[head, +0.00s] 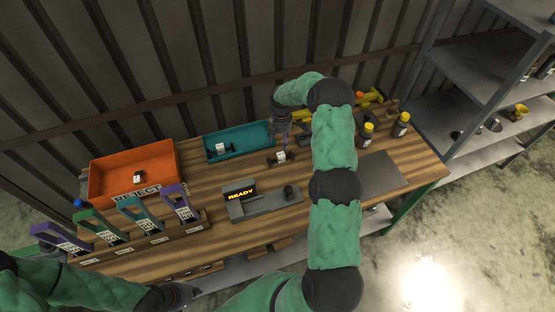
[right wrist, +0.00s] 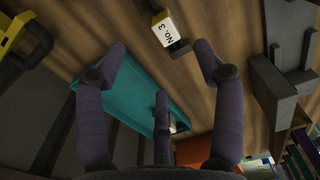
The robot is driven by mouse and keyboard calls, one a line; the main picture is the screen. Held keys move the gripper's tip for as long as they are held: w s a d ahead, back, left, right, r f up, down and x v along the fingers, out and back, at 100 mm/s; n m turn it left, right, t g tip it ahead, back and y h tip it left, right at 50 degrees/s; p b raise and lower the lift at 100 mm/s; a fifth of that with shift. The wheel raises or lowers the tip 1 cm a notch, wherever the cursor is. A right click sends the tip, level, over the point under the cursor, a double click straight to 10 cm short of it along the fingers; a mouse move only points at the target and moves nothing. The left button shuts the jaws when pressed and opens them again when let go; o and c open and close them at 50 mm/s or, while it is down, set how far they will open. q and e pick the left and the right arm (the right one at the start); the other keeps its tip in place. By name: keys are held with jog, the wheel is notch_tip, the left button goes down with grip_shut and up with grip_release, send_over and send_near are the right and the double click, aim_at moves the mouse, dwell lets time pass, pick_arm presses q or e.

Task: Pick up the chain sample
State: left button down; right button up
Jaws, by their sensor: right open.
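A small dark sample with a white and yellow tag (head: 281,156) lies on the wooden table right of centre; I take it for the chain sample. In the right wrist view its tag (right wrist: 166,30) reads "NO. 3", with dark ends sticking out on both sides. My right gripper (head: 286,143) points down just above and behind it. In the right wrist view the gripper (right wrist: 160,58) is open and empty, with the tag beyond its fingertips. My left gripper (head: 180,294) is low at the table's front edge, and its fingers are not clear.
A teal tray (head: 222,155) and an orange REJECT bin (head: 110,190) each hold a tagged piece. A grey device reading READY (head: 262,207) stands in front of the sample. Coloured tools stand in a rack at the left. Yellow-capped bottles (head: 366,134) are at the right.

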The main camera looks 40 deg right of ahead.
aim_at(281, 153)
jog(key=shift+f+p, duration=0.45)
jog(key=shift+f, duration=5.1)
jog(key=shift+c, duration=0.3)
grip_shut()
